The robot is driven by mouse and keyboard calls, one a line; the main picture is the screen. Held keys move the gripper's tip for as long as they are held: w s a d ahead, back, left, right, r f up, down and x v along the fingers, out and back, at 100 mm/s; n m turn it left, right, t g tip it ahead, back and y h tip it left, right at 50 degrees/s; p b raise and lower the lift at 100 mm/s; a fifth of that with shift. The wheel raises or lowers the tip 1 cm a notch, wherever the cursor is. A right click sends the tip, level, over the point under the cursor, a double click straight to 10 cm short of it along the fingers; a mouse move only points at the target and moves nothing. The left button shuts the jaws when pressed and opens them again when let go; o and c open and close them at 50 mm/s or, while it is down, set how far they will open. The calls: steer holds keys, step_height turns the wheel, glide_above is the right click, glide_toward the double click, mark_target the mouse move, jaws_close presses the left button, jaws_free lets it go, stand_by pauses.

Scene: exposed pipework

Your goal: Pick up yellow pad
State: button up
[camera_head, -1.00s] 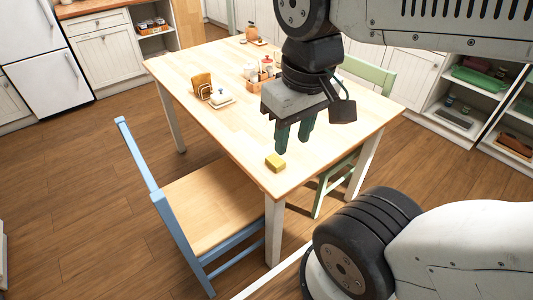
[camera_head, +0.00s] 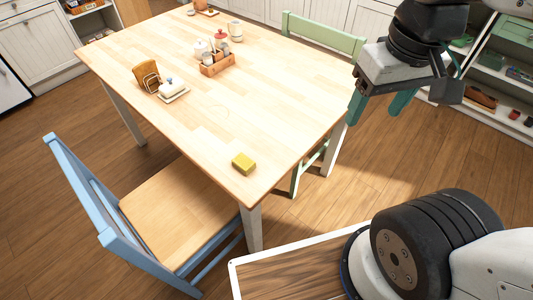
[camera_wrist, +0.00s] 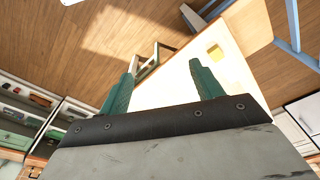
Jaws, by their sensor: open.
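The yellow pad (camera_head: 244,163) is a small block lying on the wooden table (camera_head: 200,110), near the table's front corner. It also shows in the wrist view (camera_wrist: 215,52), beyond the right finger. My gripper (camera_head: 380,108) is open and empty, with two green fingers (camera_wrist: 162,88). In the head view it is to the right of the pad, off the table's right edge and apart from the pad.
A blue chair (camera_head: 165,215) stands at the table's front left, and a green chair (camera_head: 322,40) at its right side. A napkin holder (camera_head: 147,76), a butter dish (camera_head: 172,90) and a condiment caddy (camera_head: 217,64) stand farther back. The tabletop around the pad is clear.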

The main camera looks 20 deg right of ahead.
steer(key=w+a+f+n, duration=0.2)
steer(key=w+a+f, duration=0.2)
steer(key=w, duration=0.4)
steer(key=n+g, duration=0.1)
steer(key=n, duration=0.3)
glide_toward(243, 161)
steer(key=shift+d+f, duration=0.3)
steer(key=shift+d, duration=0.2)
steer(key=f, duration=0.5)
steer(key=a+f, duration=0.1)
steer(key=f, duration=0.2)
steer(key=shift+w+f, duration=0.1)
steer(key=shift+f, duration=0.2)
steer(key=c, duration=1.1)
steer(key=shift+r, duration=0.1)
steer(key=shift+c, duration=0.2)
